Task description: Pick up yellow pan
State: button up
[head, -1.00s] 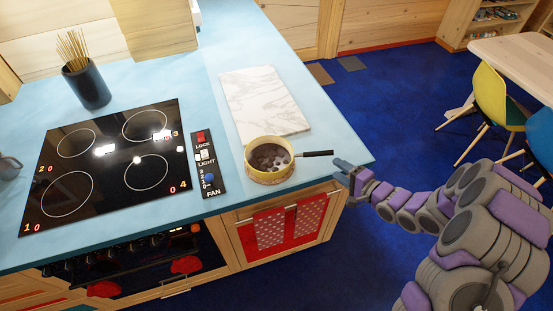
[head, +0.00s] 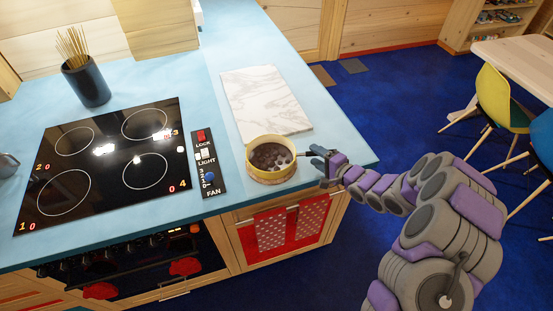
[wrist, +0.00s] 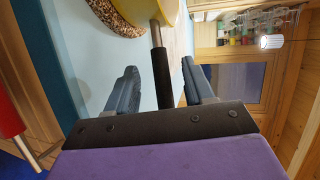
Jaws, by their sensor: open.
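The yellow pan (head: 270,171) stands on the blue counter near its front edge, with dark round pieces inside. Its black handle (wrist: 161,77) points right, towards my gripper (head: 320,159). In the wrist view my gripper (wrist: 165,88) is open, with the handle between its two fingers and a gap visible on each side. The yellow pan body (wrist: 148,10) shows at the top of that view, on a speckled cork-like trivet (wrist: 117,18). In the head view my gripper hides most of the handle.
A marble board (head: 265,100) lies behind the pan. A black cooktop (head: 110,160) and a fan control panel (head: 208,165) are to the left. A dark holder with sticks (head: 87,84) stands at the back left. Counter around the pan is mostly clear.

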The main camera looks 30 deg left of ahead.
jog(key=shift+x, duration=1.1)
jog(key=shift+d, duration=0.1)
jog(key=shift+c, duration=0.2)
jog(key=shift+c, duration=0.8)
grip_shut()
